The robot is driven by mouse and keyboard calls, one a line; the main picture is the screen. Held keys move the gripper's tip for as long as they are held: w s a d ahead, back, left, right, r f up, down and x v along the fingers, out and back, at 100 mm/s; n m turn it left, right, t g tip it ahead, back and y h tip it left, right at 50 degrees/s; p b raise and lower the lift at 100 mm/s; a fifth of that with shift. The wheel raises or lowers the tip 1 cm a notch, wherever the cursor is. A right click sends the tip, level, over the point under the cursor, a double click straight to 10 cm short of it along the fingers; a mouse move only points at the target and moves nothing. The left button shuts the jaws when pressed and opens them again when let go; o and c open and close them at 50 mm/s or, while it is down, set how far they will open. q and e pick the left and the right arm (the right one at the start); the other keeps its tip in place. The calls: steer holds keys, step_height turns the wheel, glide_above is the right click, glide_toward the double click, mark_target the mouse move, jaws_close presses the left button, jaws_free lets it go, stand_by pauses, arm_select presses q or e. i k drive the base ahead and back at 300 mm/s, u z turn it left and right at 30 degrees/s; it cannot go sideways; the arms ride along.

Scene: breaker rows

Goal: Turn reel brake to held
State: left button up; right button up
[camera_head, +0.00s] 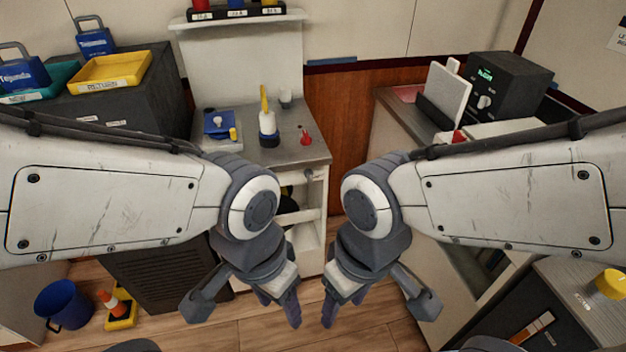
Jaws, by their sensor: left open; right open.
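No part in view carries a label that I can read as reel brake, so I cannot tell for certain which thing it is. A yellow knob (611,283) sits on top of a dark cabinet (560,300) at the lower right, with small unreadable lettering beside it. My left gripper (243,308) is open and empty, hanging low in the middle of the view. My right gripper (378,308) is open and empty just right of it, well left of the knob. Both are apart from every object.
A grey-topped counter (245,155) at the back holds a white bottle (267,125) and a red-knobbed piece (306,138). A black unit (507,88) with a dial stands at the right. Wooden floor shows between.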

mark_target(308, 173)
steer(key=u, duration=1.25)
steer(key=k, duration=1.8)
steer(key=z, duration=0.8)
steer(key=i, duration=1.65)
